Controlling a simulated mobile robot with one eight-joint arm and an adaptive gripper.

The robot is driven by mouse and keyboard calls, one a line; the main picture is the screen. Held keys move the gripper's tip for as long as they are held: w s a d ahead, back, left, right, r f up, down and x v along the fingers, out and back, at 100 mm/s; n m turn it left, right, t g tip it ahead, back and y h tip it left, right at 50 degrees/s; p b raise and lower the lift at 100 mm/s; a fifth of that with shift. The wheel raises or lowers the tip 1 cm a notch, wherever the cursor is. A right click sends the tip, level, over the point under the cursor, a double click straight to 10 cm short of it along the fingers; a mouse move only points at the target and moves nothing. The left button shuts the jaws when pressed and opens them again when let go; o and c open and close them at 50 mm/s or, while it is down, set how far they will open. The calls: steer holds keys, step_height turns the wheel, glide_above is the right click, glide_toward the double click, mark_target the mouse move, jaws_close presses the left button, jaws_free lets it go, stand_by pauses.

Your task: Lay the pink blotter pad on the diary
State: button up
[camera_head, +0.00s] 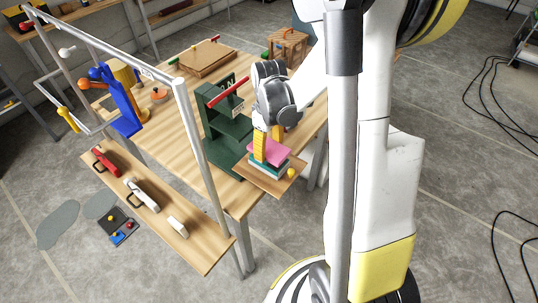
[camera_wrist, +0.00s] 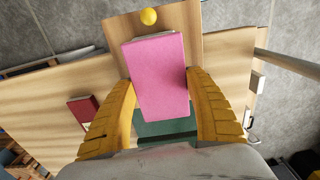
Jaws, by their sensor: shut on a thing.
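The pink blotter pad (camera_head: 272,153) is between the yellow fingers of my gripper (camera_head: 266,148), above a small wooden shelf. In the wrist view the pad (camera_wrist: 158,62) fills the space between the fingertips (camera_wrist: 161,84), and the gripper is shut on its two sides. Below the pad in the head view is a teal and white layered block (camera_head: 265,170), which may be the diary. I cannot tell whether the pad touches it. The wrist view shows only a thin pale edge beyond the pad; the pad hides what is under it.
A yellow ball (camera_head: 291,173) is at the shelf's (camera_head: 271,185) outer corner. A dark green stand (camera_head: 227,130) with a red bar rises close to the left of my gripper. A grey metal frame (camera_head: 198,150) stands farther left. A dark red flat object (camera_wrist: 83,111) lies left in the wrist view.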

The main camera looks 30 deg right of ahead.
mark_target(269, 147)
steer(key=shift+f+b, duration=0.4)
steer(key=shift+f, duration=1.05)
steer(key=shift+f, duration=0.15)
steer(key=o, duration=1.1)
steer(key=shift+o, duration=0.2)
